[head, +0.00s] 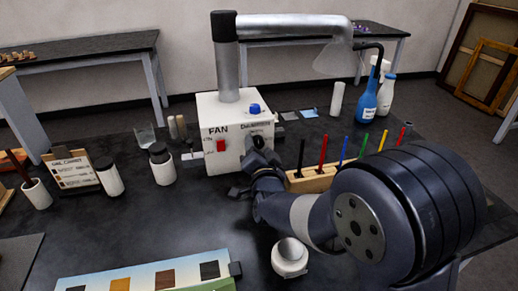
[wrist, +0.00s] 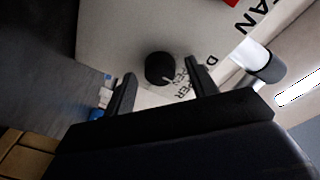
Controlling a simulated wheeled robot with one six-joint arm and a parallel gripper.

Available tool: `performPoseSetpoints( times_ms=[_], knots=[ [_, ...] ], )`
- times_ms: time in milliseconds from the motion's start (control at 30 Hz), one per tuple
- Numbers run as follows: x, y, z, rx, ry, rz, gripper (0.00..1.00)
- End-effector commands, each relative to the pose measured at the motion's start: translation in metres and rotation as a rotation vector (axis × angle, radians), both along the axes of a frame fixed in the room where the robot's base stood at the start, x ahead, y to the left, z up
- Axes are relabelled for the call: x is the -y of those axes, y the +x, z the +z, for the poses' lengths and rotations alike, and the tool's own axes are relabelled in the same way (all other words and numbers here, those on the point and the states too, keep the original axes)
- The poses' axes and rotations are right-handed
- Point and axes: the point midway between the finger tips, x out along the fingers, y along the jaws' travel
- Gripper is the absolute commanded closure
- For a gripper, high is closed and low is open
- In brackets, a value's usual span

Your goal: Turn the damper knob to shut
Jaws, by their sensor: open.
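The black round damper knob (wrist: 160,68) is on the front of the white fan box (head: 212,107). In the wrist view a pale pointer mark on the knob faces lettering that partly reads "PEN"; a finger hides some of the print. In the head view the knob (head: 258,142) is partly covered by my gripper (head: 257,163). My gripper is open in front of the box, and its two fingers lie on either side of the knob in the wrist view. I cannot tell whether they touch it.
A red switch (head: 221,146) is left of the knob, and a blue knob (head: 254,108) is on top of the box. A wooden rack (head: 312,181) with several coloured sticks stands close on the right. A white round pot (head: 289,258) is nearer the front.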

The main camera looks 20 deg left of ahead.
Motion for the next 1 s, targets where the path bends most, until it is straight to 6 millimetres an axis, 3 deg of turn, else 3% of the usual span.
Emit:
performPoseSetpoints(
  times_ms=[567,1000],
  knots=[
    [0.0002,-0.0004,-0.0001,0.000,0.000,0.000,0.90],
    [0.0002,-0.0003,-0.0040,-0.054,0.092,-0.001,0.90]
  ],
)
